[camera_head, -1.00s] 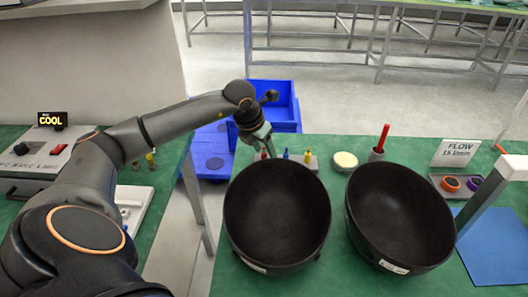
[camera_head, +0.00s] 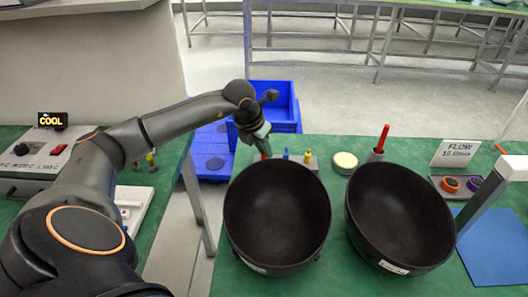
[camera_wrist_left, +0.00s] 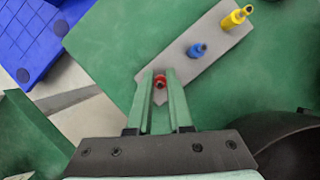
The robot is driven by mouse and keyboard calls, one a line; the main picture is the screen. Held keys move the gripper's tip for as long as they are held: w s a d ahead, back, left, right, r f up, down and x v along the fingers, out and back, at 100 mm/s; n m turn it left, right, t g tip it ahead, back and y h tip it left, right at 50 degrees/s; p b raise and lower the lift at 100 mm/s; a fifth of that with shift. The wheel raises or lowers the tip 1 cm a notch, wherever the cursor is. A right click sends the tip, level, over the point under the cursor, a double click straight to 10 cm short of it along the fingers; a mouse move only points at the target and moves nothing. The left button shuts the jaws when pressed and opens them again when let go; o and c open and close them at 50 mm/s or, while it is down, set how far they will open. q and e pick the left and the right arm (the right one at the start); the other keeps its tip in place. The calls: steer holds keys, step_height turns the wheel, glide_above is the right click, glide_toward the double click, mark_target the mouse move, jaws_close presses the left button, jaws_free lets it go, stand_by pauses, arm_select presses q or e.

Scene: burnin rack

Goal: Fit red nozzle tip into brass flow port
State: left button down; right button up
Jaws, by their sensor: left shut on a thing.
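The red nozzle tip (camera_wrist_left: 160,83) is between the green fingers of my left gripper (camera_wrist_left: 161,76) in the left wrist view. The gripper is shut on it, at the near end of a grey holder strip (camera_wrist_left: 221,32). The head view shows my left gripper (camera_head: 263,146) at that strip, behind the left black bowl, with a little red (camera_head: 264,156) by the fingers. Whether the tip still sits in the strip is not clear. I cannot make out the brass flow port with certainty. My right gripper is not in view.
A blue nozzle (camera_wrist_left: 197,50) and a yellow nozzle (camera_wrist_left: 237,17) stand on the same strip. Two large black bowls (camera_head: 277,215) (camera_head: 400,215) fill the front of the green table. A red stick in a cup (camera_head: 380,145) and a pale round pad (camera_head: 345,161) stand behind them.

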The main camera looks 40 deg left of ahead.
arm_select(q)
steer(key=shift+r, duration=0.1)
steer(key=shift+r, duration=0.55)
step_height(320, 180, up, 2)
steer(key=shift+s+r, duration=0.15)
steer(key=shift+r, duration=0.05)
steer(key=s+d+r, duration=0.2)
steer(key=s+r, duration=0.1)
steer(key=s, duration=0.1)
steer(key=s+d+r, duration=0.1)
steer(key=s+r, duration=0.2)
steer(key=s, duration=0.1)
steer(key=s+d+r+b, duration=0.1)
steer(key=s+d+r, duration=0.1)
steer(key=s+r, duration=0.1)
steer(key=shift+s+d, duration=0.35)
steer(key=shift+s, duration=0.1)
steer(key=shift+s+d+r, duration=0.15)
steer(key=shift+s+r, duration=0.05)
steer(key=shift+s, duration=0.05)
